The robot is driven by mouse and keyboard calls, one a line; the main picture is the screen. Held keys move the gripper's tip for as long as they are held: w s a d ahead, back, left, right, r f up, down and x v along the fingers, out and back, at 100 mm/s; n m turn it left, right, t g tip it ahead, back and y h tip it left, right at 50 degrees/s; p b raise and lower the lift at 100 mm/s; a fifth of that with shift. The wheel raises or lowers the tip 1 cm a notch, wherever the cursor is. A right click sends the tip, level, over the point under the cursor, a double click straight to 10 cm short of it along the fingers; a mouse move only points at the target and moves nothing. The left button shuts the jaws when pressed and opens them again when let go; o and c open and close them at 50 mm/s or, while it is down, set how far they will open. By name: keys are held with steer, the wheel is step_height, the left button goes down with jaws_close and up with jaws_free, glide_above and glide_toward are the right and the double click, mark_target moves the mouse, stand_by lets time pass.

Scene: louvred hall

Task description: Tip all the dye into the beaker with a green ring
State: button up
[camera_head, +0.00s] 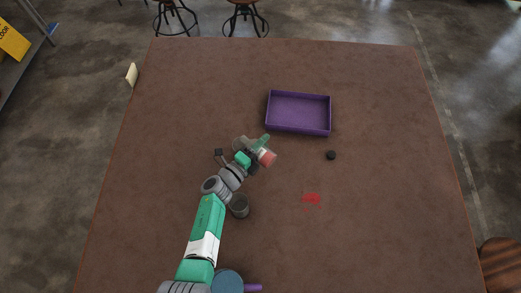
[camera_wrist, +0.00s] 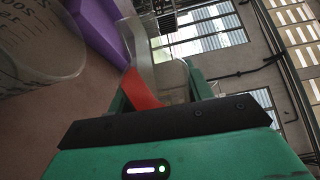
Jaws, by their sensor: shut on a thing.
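My gripper (camera_head: 262,149) is shut on a clear vessel with red dye (camera_head: 268,159), held above the table left of centre. In the wrist view the clear held vessel (camera_wrist: 174,78) is tilted and red dye (camera_wrist: 142,92) shows in its lower part, between my green fingers. A second clear beaker (camera_head: 239,144) is just left of my gripper, partly hidden by it. In the wrist view a large clear beaker with printed graduations (camera_wrist: 40,45) fills the upper left. I cannot make out a green ring on it, nor whether dye is in it.
An empty purple tray (camera_head: 299,132) lies beyond my gripper. A small black round thing (camera_head: 331,155) and a flat red patch (camera_head: 311,198) are to the right. A grey cup (camera_head: 240,206) stands close beside my arm.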

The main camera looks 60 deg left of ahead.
steer(key=shift+n, duration=0.4)
stand_by(0.3)
steer(key=shift+p, duration=0.3)
steer(key=shift+a+r, duration=0.1)
steer(key=shift+r, duration=0.05)
stand_by(0.4)
steer(key=shift+r+n+p, duration=0.25)
steer(key=shift+n+p, duration=0.25)
steer(key=shift+p, duration=0.2)
steer(key=shift+f, duration=0.15)
stand_by(0.3)
